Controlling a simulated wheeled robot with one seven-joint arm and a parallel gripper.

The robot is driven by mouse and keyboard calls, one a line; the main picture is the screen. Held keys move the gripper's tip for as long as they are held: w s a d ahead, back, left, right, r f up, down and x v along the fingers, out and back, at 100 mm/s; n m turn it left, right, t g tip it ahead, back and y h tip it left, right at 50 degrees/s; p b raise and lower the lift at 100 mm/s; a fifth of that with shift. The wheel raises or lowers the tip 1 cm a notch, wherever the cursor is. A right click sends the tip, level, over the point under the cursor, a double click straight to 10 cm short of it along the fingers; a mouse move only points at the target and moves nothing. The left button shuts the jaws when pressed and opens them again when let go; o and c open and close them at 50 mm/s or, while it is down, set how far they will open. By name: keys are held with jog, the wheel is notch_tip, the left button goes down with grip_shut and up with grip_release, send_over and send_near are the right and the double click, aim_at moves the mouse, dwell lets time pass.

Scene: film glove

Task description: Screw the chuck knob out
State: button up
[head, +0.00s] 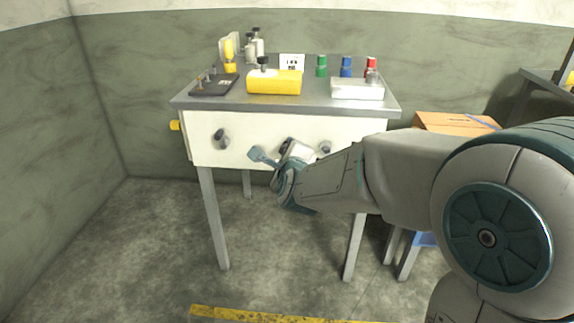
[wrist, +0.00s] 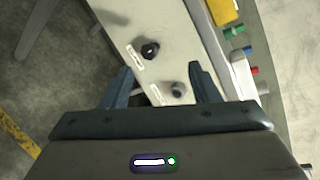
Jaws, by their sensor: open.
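Two knobs stick out of the bench's cream front panel. A dark round knob (head: 222,138) is on the left, and shows in the wrist view (wrist: 150,50) beyond my fingertips. A greyer knob (head: 323,147) is on the right, partly behind my arm; in the wrist view (wrist: 178,89) it appears between my fingers, nearer the right one. Each has a white label beside it, too small to read, so I cannot tell which is the chuck knob. My gripper (wrist: 160,70) is open and empty in front of the panel; its head view (head: 272,155) is partly hidden by my wrist.
The bench top (head: 200,103) holds a yellow block (head: 275,82) with a black knob, a silver box (head: 357,90), a dark tray (head: 213,87) and several coloured cylinders. A yellow piece (head: 175,125) juts from the panel's left side. A cardboard box (head: 450,122) stands right. The floor in front is clear.

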jog(key=shift+w+a+f+m+t+h+b, duration=1)
jog(key=shift+w+f+m+t+h+b, duration=1.05)
jog(key=shift+f+m+b, duration=3.3)
jog(key=shift+m+g, duration=0.35)
jog(key=shift+m, duration=0.5)
jog(key=w, duration=0.4)
jog(key=w+r, duration=0.1)
jog(key=w, duration=0.4)
jog(key=w+p, duration=0.1)
jog(key=w, duration=0.3)
jog(key=shift+w+d+r, duration=0.15)
jog(key=shift+d+r, duration=0.1)
jog(key=c, duration=1)
